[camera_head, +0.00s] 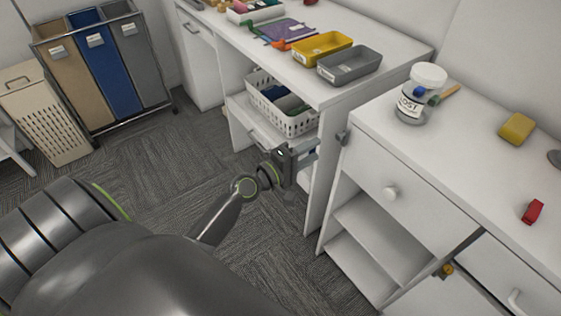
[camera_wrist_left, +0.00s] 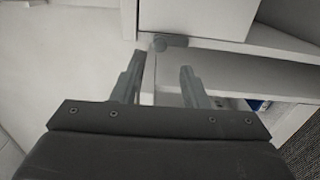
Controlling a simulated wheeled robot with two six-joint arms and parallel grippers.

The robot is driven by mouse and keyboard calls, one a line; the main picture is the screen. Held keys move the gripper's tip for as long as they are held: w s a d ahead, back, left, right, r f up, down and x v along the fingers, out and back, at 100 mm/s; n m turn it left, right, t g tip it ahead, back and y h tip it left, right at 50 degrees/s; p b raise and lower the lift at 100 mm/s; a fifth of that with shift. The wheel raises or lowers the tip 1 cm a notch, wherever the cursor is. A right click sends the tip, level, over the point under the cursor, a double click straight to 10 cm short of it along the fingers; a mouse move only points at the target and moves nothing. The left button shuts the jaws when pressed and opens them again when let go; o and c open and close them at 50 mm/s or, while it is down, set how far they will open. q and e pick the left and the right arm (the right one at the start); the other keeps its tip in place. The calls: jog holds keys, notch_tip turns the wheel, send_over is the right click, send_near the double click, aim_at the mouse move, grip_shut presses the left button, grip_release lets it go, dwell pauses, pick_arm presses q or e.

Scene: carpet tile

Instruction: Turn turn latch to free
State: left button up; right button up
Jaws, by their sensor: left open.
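A small grey turn latch (camera_head: 343,137) sits at the left edge of the white drawer front, below the counter top. In the left wrist view the grey latch (camera_wrist_left: 170,42) lies ahead, beyond the fingertips, with a rounded end and a short bar lying roughly sideways. My left gripper (camera_head: 308,150) is just left of the latch in the head view and apart from it. In the left wrist view my left gripper (camera_wrist_left: 160,75) is open, with nothing between its two fingers. My right gripper is in neither view.
A white basket (camera_head: 283,105) sits on the shelf behind my left gripper. A labelled jar (camera_head: 418,95), a yellow sponge-like block (camera_head: 517,128) and a red item (camera_head: 532,212) stand on the counter. A brass-coloured fitting (camera_head: 445,270) is lower right.

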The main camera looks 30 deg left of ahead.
pick_arm(q)
jog(key=b+v, duration=0.2)
jog(key=v, duration=0.8)
jog(key=s+a+f+m+g+y, duration=0.2)
jog(key=s+a+f+g, duration=0.1)
jog(key=f, duration=0.8)
jog(key=s+a+f+m+g+y+p, duration=0.1)
jog(key=s+a+f+g+y, duration=0.15)
jog(key=f, duration=0.75)
jog(key=s+a+f+m+g+y, duration=0.2)
jog(key=s+f, duration=0.1)
jog(key=f, duration=0.8)
jog(key=s+d+f+m+g, duration=0.1)
jog(key=s+f+m+g, duration=0.1)
jog(key=s+f, duration=0.4)
jog(key=s+d+f+m+g+p, duration=0.1)
jog(key=s+d+f+m+g, duration=0.1)
jog(key=s, duration=1)
jog(key=s+d+f+m+g, duration=0.1)
jog(key=s+f+m+g, duration=0.3)
jog(key=s+f, duration=0.5)
jog(key=shift+s+d+f+m+y+p, duration=0.2)
jog(key=shift+d+f+m+y+p, duration=0.1)
jog(key=shift+d+m+y+p, duration=0.1)
